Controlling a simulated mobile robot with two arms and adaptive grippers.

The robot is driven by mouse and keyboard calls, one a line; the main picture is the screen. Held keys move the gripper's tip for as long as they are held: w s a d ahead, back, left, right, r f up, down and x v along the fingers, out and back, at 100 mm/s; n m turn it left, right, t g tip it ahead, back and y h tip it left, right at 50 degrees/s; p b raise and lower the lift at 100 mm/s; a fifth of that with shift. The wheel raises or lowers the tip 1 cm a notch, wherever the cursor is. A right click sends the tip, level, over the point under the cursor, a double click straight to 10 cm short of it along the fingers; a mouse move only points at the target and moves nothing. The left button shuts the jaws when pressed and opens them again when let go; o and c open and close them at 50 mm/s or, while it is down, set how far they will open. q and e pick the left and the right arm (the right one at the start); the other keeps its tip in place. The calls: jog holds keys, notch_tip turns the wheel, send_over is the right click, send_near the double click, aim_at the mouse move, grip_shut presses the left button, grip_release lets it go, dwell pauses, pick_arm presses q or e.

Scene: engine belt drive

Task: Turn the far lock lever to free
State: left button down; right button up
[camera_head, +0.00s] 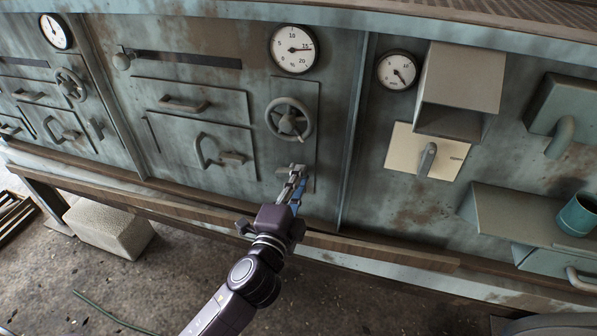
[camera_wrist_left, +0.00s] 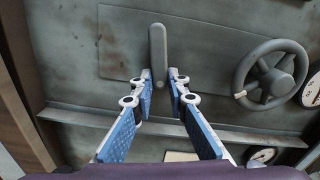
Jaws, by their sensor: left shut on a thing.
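A grey lock lever (camera_head: 281,173) sits on a narrow panel under a handwheel. In the head view it points left from my left gripper (camera_head: 297,182). In the left wrist view the lever (camera_wrist_left: 157,45) is a rounded grey bar, and its lower end lies between the blue-padded fingers of my left gripper (camera_wrist_left: 160,80). The fingers are shut on that end. The lever's pivot is not clear to see. Another grey lever (camera_head: 427,159) stands nearly upright on a cream plate further right, apart from my gripper. My right gripper is not in view.
The handwheel (camera_head: 289,119) is close above the gripped lever. A wooden rail (camera_head: 370,252) runs along the cabinet's foot. A metal hood (camera_head: 462,80) juts out at the right, and a shelf (camera_head: 520,213) holds a teal cup (camera_head: 578,216). A pale block (camera_head: 108,228) lies at left.

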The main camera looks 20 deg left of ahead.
pick_arm(q)
jog(key=shift+d+f+m+p, duration=0.1)
jog(key=shift+f+m+p, duration=0.1)
jog(key=shift+m, duration=0.4)
jog(key=shift+f+m+p, duration=0.15)
jog(key=shift+m+p, duration=0.05)
jog(key=shift+m, duration=0.4)
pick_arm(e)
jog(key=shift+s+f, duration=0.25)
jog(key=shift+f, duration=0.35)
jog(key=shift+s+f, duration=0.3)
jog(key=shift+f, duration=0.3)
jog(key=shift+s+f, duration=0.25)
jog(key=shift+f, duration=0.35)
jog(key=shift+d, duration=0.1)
pick_arm(q)
jog(key=c, duration=1.9)
grip_release()
jog(key=s, duration=1.2)
jog(key=shift+a, duration=0.25)
